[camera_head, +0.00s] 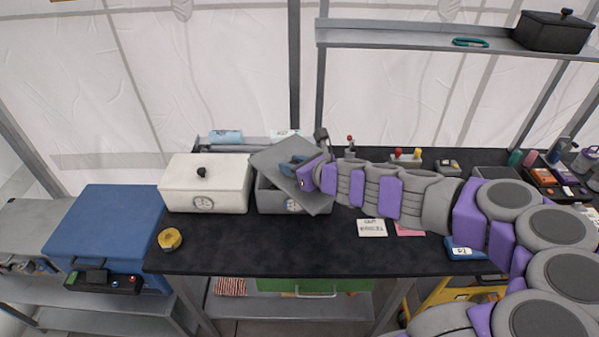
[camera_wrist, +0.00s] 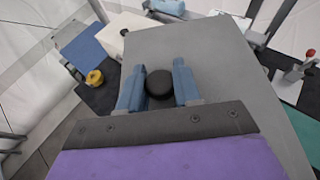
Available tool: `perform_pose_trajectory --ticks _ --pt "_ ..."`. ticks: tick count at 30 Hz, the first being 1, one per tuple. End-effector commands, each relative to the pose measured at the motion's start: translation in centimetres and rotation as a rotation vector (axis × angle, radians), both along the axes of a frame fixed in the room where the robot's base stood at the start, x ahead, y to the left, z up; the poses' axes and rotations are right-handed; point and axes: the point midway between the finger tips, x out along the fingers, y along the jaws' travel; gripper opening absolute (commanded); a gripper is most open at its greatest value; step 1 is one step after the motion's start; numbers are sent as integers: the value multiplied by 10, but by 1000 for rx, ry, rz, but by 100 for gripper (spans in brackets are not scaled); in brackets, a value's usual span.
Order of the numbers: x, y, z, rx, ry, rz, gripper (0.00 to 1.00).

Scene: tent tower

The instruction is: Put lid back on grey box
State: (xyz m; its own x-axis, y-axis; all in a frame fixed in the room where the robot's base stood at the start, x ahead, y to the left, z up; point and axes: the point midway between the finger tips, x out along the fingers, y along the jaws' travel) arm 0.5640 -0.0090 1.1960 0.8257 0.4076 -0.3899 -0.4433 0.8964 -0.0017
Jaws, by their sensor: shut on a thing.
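The grey box (camera_head: 268,200) stands on the black table, right of a white box, with a dial on its front. The grey lid (camera_head: 318,200) is tilted over the box, its right side lower and reaching past the box's front right. My gripper (camera_head: 294,168) is shut on the lid's black knob. In the wrist view the knob (camera_wrist: 160,84) sits between the two blue fingers of my gripper (camera_wrist: 160,90), and the lid (camera_wrist: 220,60) spreads out behind them. The lid hides most of the box's opening. I cannot tell whether the lid touches the rim.
The lidded white box (camera_head: 225,185) stands close on the left. A yellow tape measure (camera_head: 170,239) lies at the table's left front. A white card (camera_head: 372,228) lies right of the grey box. The table (camera_head: 260,245) is clear in front.

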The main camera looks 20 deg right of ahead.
Motion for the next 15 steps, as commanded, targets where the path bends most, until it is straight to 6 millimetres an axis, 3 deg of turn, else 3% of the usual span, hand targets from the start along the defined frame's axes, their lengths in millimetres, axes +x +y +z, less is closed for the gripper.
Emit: perform_pose_trajectory --ticks 15 --pt "42 11 34 2 -8 -131 0"
